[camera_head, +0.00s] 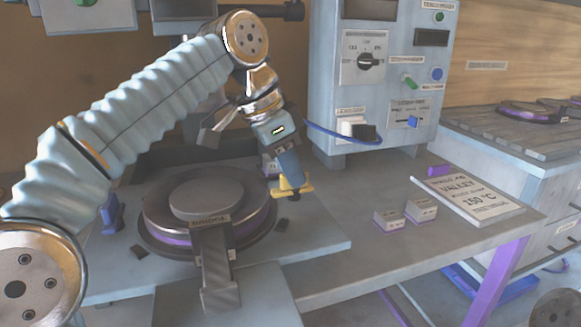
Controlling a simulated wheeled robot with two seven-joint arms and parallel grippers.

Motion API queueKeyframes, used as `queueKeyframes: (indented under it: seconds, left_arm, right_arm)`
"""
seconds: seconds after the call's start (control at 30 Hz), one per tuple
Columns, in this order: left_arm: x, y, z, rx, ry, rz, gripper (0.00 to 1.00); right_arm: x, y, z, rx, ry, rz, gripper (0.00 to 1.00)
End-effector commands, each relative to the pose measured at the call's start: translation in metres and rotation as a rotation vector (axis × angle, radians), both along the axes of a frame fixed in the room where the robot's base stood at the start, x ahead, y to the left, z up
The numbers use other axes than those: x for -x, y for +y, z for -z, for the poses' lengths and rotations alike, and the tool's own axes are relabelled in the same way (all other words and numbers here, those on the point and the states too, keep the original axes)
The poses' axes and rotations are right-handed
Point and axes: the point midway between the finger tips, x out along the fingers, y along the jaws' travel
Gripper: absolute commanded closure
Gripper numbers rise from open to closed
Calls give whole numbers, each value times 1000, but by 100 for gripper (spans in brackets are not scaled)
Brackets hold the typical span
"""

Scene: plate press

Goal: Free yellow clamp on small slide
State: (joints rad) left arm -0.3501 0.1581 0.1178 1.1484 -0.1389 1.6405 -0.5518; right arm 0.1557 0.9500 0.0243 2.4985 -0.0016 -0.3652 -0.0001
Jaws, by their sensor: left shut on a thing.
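The yellow clamp (305,187) shows to the right of the round plate stack (206,215), low over the grey press table. My left gripper (290,180) reaches down from above and is shut on the yellow clamp. Its fingers hide part of the clamp, and I cannot make out the small slide under it. A labelled bar (212,255) extends from the front of the round stack. My right gripper is not in the view.
A control box (380,75) with knobs and switches stands behind on the right. A blue clamp-like piece (111,214) stands left of the stack. The table's front right is clear.

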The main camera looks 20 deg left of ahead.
Motion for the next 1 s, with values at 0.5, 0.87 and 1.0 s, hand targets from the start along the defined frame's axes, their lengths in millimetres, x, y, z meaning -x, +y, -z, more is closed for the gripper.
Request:
queueKeyframes:
  seconds: [0.5,0.87,1.0]
  left_arm:
    - [3,-2,1,-8,10,-345,100]
    - [3,-4,2,-10,11,-687,100]
    - [3,-5,2,-11,11,-821,100]
  right_arm:
    - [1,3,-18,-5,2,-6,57]
    - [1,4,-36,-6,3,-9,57]
    - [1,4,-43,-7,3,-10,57]
